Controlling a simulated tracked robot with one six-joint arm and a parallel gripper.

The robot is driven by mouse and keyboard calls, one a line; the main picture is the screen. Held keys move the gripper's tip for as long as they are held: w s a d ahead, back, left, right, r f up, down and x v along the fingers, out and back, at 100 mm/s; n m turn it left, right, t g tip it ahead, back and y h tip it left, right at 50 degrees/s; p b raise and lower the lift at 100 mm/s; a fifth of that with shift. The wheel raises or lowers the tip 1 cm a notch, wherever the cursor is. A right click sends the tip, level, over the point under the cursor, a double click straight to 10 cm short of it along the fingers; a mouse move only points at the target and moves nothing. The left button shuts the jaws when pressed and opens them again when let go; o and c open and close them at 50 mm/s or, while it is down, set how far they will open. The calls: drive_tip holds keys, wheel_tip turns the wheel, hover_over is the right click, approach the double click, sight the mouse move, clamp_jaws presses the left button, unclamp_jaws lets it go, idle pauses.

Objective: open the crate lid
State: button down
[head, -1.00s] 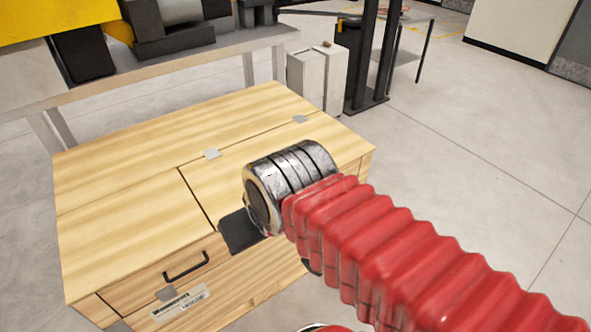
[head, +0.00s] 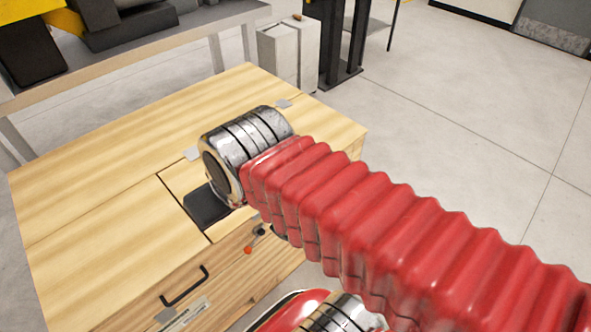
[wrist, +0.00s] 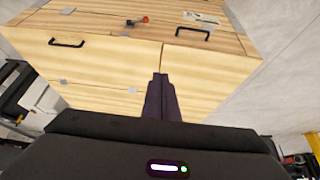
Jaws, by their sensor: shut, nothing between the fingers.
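The crate (head: 90,200) is a pale wooden box. A seam splits its top into a left panel and a smaller right lid panel (head: 173,180); the lid looks closed. Grey hinge plates (head: 193,153) sit along the lid's back edge and show in the wrist view (wrist: 133,90). A latch with a red knob (head: 248,249) is on the front and also in the wrist view (wrist: 144,19). My gripper (wrist: 160,77) is shut and empty, its dark fingers over the crate top by the seam. Contact cannot be told. My arm hides part of the lid in the head view.
A black handle (head: 186,287) and a pale label (head: 190,315) are on the crate's front. A grey table (head: 150,40) with machinery stands behind. A white bin (head: 290,50) stands behind right. The floor at right (head: 470,110) is clear.

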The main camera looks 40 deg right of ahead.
idle(0.3)
drive_tip(key=w+f+m+g+y, duration=0.4)
drive_tip(key=f+m+y, duration=0.2)
drive_tip(key=f+m, duration=0.3)
drive_tip(key=w+d+f+m+t+y, duration=0.4)
drive_tip(key=w+d+f+m, duration=0.2)
drive_tip(key=w+d+m, duration=0.25)
drive_tip(key=s+d+f+m+t+h, duration=0.1)
drive_tip(key=d+f+m+t+h, duration=0.2)
drive_tip(key=d, duration=0.6)
drive_tip(key=s+d+f+m+t+h, duration=0.2)
drive_tip(key=d+f+m+t+h, duration=0.1)
drive_tip(key=d+f+m, duration=0.4)
drive_tip(key=s+d+f+m+t+h, duration=0.1)
drive_tip(key=d+f+m+t+h, duration=0.2)
drive_tip(key=d+m, duration=0.5)
drive_tip(key=d+f+t, duration=0.1)
drive_tip(key=d+f, duration=0.1)
drive_tip(key=d, duration=0.1)
drive_tip(key=shift+s+d+f+t+h, duration=0.15)
drive_tip(key=shift+f+t+h, duration=0.25)
drive_tip(key=shift+w+f, duration=0.25)
drive_tip(key=shift+w, duration=1.4)
drive_tip(key=shift+w+f, duration=0.2)
drive_tip(key=shift+w, duration=1.5)
drive_tip(key=shift+w+f, duration=0.25)
drive_tip(key=shift+w, duration=1.4)
